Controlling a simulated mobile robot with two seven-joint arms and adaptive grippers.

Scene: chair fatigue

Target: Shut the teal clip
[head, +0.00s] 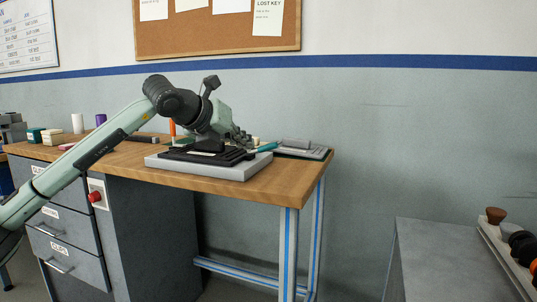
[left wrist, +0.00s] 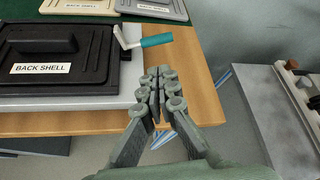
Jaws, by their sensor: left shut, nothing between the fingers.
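The teal clip (left wrist: 157,41) shows as a teal handle on a pale lever, at the right edge of the black tray marked BACK SHELL (left wrist: 110,68). The handle points out to the right, past the grey base. In the head view the teal clip (head: 267,147) sits at the right end of the black tray (head: 190,155). My left gripper (head: 243,138) is shut and empty near the clip. In the left wrist view its fingertips (left wrist: 160,76) are together, below the teal handle in the picture and apart from it. My right gripper is in neither view.
The grey base (head: 225,170) under the tray rests on a wooden bench (head: 280,185). Another tray (head: 312,152) lies behind the clip, at the bench's right end. A red button (head: 96,197) is on the bench front. A grey cabinet (head: 440,255) stands apart at right.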

